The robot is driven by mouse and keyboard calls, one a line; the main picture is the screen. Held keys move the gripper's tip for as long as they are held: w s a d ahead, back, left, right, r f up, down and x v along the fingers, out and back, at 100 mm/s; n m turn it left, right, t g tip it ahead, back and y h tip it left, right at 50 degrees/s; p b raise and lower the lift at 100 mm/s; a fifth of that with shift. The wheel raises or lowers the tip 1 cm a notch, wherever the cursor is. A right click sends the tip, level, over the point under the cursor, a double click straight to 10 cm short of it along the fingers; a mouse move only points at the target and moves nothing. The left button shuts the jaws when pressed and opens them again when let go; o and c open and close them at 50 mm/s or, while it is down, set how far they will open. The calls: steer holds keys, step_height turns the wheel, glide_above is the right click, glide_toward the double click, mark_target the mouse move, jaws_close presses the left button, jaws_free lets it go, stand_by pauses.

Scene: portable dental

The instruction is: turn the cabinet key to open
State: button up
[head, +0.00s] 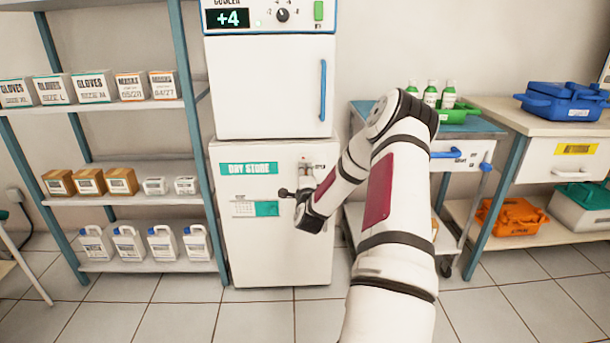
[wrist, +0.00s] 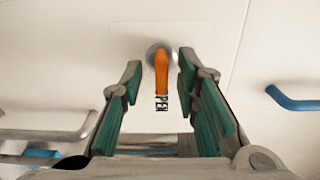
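The dry store cabinet (head: 265,262) is a white unit under the cooler, with its door shut. In the wrist view its white face (wrist: 225,40) fills the background. An orange key (wrist: 161,72) sits in a round metal lock, its grip hanging down over a label of which "PEN" can be read. My gripper (wrist: 160,84) is open, with one green-padded finger on each side of the key and a visible gap at both sides. In the head view my gripper (head: 300,190) is in front of the cabinet door, and the key cannot be made out.
A blue handle (wrist: 292,101) is to the right in the wrist view. A shelf rack (head: 130,196) with boxes and jugs stands left of the cabinet. A trolley (head: 470,130) with green bottles and a table with blue and orange cases stand right. Floor in front is clear.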

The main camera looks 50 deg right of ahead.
steer(key=v, duration=1.2)
stand_by(0.6)
